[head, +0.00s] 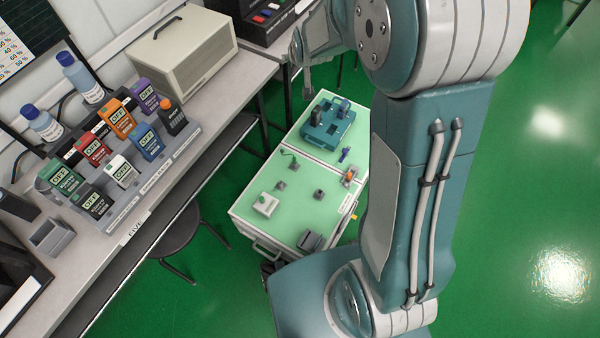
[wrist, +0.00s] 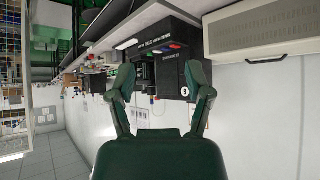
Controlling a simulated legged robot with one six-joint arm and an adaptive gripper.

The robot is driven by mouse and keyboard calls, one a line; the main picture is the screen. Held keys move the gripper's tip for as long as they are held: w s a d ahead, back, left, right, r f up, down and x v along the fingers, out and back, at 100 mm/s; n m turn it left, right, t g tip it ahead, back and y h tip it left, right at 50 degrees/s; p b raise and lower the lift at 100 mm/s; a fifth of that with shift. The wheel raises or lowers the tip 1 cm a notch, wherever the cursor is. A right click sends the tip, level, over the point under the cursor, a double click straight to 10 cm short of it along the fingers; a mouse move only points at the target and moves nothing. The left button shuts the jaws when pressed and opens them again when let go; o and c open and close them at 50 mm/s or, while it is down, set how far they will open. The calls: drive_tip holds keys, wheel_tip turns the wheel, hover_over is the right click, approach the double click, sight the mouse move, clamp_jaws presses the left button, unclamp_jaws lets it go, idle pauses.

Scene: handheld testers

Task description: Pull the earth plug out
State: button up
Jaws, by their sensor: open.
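My gripper (head: 303,50) hangs over the gap beyond the green-topped cart, near the right end of the bench, partly behind my arm in the head view. In the wrist view my gripper (wrist: 163,80) is open, with nothing between its fingers. A black box (wrist: 170,68) with red and blue buttons and a lettered front shows beyond and between the fingers. The black unit with coloured keys (head: 262,22) stands on the bench at the top in the head view. I cannot make out which thing is the earth plug.
The cart (head: 300,212) carries a teal block (head: 328,124) and several small fixtures. A rack of coloured testers (head: 112,150) and a beige case (head: 182,52) stand on the left bench. A stool (head: 172,232) is below it. Green floor is clear at right.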

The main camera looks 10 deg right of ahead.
drive_tip(key=w+f+t, duration=0.1)
drive_tip(key=w+f, duration=0.3)
drive_tip(key=f, duration=0.3)
drive_tip(key=w+f, duration=0.4)
drive_tip(key=f, duration=0.4)
drive_tip(key=t, duration=0.4)
approach(294, 159)
drive_tip(key=shift+x, duration=5)
drive_tip(key=shift+d+f, duration=0.1)
drive_tip(key=shift+d, duration=0.05)
clamp_jaws()
